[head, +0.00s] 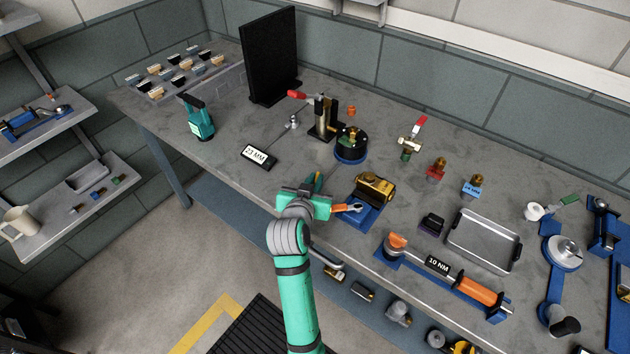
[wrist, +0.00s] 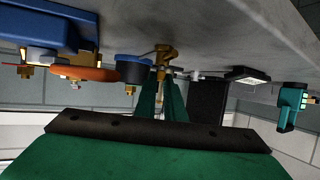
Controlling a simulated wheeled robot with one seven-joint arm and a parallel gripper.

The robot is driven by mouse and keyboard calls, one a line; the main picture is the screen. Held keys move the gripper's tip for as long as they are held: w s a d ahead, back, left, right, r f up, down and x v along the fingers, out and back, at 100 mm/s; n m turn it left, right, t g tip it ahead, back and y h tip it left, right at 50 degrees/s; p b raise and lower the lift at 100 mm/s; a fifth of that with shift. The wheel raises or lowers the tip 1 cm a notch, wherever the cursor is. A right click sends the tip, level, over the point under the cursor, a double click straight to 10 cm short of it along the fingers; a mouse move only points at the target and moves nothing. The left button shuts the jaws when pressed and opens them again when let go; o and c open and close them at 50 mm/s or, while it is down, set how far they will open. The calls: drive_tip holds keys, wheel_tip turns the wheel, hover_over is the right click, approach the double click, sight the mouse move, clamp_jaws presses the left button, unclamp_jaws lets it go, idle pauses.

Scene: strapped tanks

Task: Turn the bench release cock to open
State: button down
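A small brass cock (wrist: 164,52) stands on the bench straight beyond my fingertips in the wrist view, which is upside down. I take it as the release cock. A yellow-brass piece (head: 318,180) beside my gripper in the head view seems to be the same fitting. My gripper (head: 318,190) is low over the bench's front part. In the wrist view its two teal fingers (wrist: 163,85) lie close together, with the cock's lower brass part at or between their tips. Contact and the finger gap are unclear. The handle's angle is mostly hidden.
A brass part on a blue base (head: 362,216) with an orange handle sits just right of my gripper. Behind are a black round unit (head: 351,146) and a red-handled post (head: 322,118). A 23 MM sign (head: 259,156) stands left. Bare bench lies between the sign and my gripper.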

drive_tip(key=shift+d+n+y, duration=0.15)
drive_tip(key=shift+n+y, duration=0.15)
drive_tip(key=n+y, duration=0.2)
drive_tip(key=d+n+y, duration=0.1)
drive_tip(key=n+y, duration=0.1)
drive_tip(key=y, duration=0.1)
drive_tip(key=shift+n+y, duration=0.3)
drive_tip(key=shift+n, duration=0.1)
drive_tip(key=shift+w+d+n+g+y, duration=0.15)
drive_tip(key=shift+n+g+y, duration=0.45)
drive_tip(key=shift+n+y, duration=0.65)
drive_tip(key=shift+w+d+n+g+y, duration=0.1)
drive_tip(key=shift+d+n+g+y, duration=0.15)
drive_tip(key=shift+n+g+y, duration=0.7)
drive_tip(key=shift+n+y, duration=0.4)
drive_tip(key=shift+y, duration=0.1)
drive_tip(key=c, duration=1.8)
unclamp_jaws()
drive_tip(key=shift+c, duration=0.2)
